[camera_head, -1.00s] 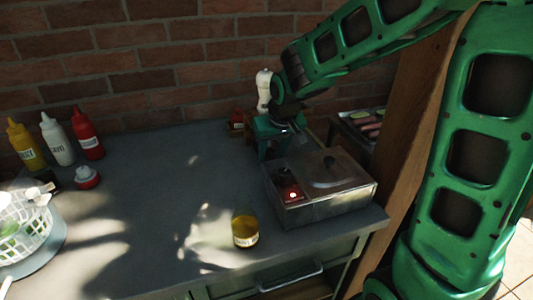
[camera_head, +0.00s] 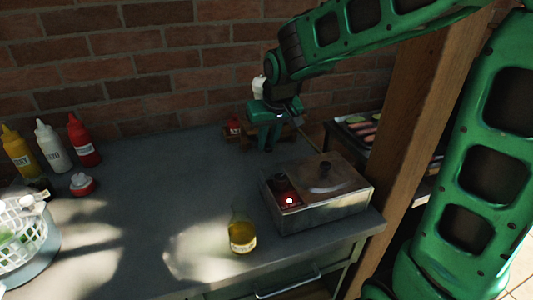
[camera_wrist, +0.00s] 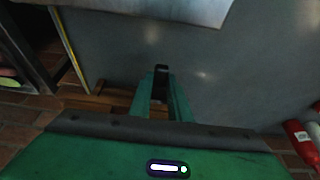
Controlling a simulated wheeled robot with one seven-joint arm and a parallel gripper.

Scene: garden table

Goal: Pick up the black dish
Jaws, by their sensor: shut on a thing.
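My gripper (camera_head: 268,146) points down over the back of the grey table, behind the steel box. In the wrist view its green fingers (camera_wrist: 160,75) are close together, with a narrow dark thing, seemingly the black dish (camera_wrist: 161,70), between their tips. Only a small part of this dish shows there, and its shape is not clear. In the head view the fingers hide it or it is too small to make out.
The steel box (camera_head: 330,212) with its lidded top stands in front of my gripper. A small wooden rack (camera_head: 236,143) is close behind. Several sauce bottles stand at the left, by a white basket (camera_head: 28,240). A yellow jar (camera_head: 242,237) stands in front. The middle is clear.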

